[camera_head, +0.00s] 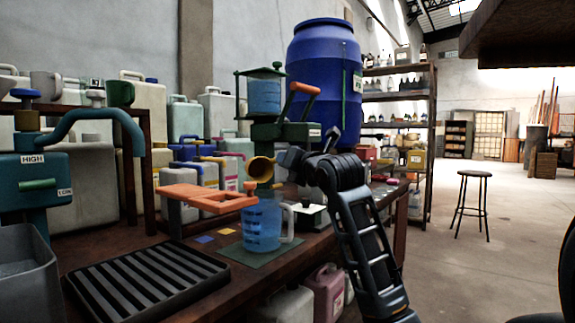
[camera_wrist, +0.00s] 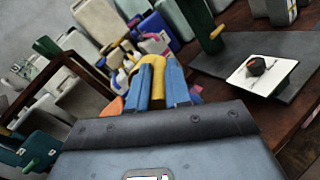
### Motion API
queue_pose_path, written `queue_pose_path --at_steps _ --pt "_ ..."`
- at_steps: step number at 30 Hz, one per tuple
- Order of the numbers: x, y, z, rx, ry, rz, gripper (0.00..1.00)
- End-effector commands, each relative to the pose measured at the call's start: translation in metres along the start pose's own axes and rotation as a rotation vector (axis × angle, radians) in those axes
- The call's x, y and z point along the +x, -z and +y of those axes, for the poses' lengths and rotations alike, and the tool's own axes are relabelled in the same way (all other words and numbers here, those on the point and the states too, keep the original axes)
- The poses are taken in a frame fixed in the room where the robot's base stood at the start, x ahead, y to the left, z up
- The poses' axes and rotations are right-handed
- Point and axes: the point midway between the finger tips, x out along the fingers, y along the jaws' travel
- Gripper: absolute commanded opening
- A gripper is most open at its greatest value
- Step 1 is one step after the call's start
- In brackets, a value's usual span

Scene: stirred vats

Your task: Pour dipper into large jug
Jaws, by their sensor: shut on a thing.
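A yellow dipper (camera_head: 262,168) is held by my gripper (camera_head: 289,158) above the jug. Its round mouth is tilted toward the left and faces the camera. In the wrist view the yellow dipper (camera_wrist: 155,62) shows between the two blue fingers of my gripper (camera_wrist: 163,82). The large jug (camera_head: 262,222) is clear, with a pale handle, dark scale marks and blue liquid. It stands upright on a dark green mat, below the dipper and apart from it. I cannot see what is in the dipper or any stream falling.
An orange frame (camera_head: 206,197) sits close left of the jug. A black slatted tray (camera_head: 146,276) lies at the front left. A green device (camera_head: 283,131) with an orange lever stands behind. A white box with a knob (camera_wrist: 262,72) is nearby. Several canisters line the back.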

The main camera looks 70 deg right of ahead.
Motion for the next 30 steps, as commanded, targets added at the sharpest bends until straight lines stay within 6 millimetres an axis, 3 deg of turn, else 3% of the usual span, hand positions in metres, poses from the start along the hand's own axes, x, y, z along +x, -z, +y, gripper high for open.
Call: queue_pose_path --at_steps 30 --pt "-0.0083 -0.0010 0.0009 -0.008 -0.058 -0.118 0.00"
